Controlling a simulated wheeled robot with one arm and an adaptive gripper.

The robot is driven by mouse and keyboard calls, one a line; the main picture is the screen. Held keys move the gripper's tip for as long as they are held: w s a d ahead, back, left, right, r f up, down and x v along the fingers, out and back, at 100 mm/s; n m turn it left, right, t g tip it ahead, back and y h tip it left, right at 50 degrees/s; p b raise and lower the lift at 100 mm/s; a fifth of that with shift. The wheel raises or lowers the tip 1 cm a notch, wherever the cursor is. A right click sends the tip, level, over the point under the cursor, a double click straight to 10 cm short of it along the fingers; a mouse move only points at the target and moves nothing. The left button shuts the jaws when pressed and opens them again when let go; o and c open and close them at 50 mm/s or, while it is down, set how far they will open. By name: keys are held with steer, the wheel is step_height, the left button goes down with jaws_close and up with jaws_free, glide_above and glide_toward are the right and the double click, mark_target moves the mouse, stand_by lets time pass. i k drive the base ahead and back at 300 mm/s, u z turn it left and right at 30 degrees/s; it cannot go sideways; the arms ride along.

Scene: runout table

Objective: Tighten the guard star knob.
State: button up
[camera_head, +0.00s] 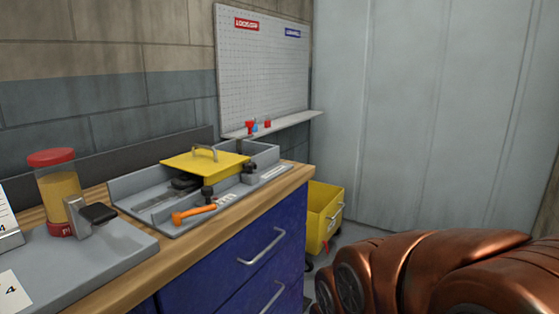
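A yellow guard (205,163) with a grey arched handle sits over a grey metal fixture (152,205) on the wooden bench top. A small dark knob (207,192) stands at the front of the guard. Another dark knob (249,169) is at its right end. The view is too small to tell which is the star knob or how tight it is. An orange-handled lever (194,213) lies in front of the guard. Copper-coloured parts of my arm fill the lower right, apart from the bench. My gripper is not in view.
A jar with a red lid (55,185) and a grey block with a black top (88,214) stand at the left. Blue drawers (245,250) are under the bench. A yellow bin (324,213) stands beyond its right end. A pegboard (265,70) with a shelf hangs behind.

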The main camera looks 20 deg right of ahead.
mark_target(249, 167)
steer(key=z, duration=0.5)
steer(key=i, duration=0.7)
steer(key=u, duration=1.3)
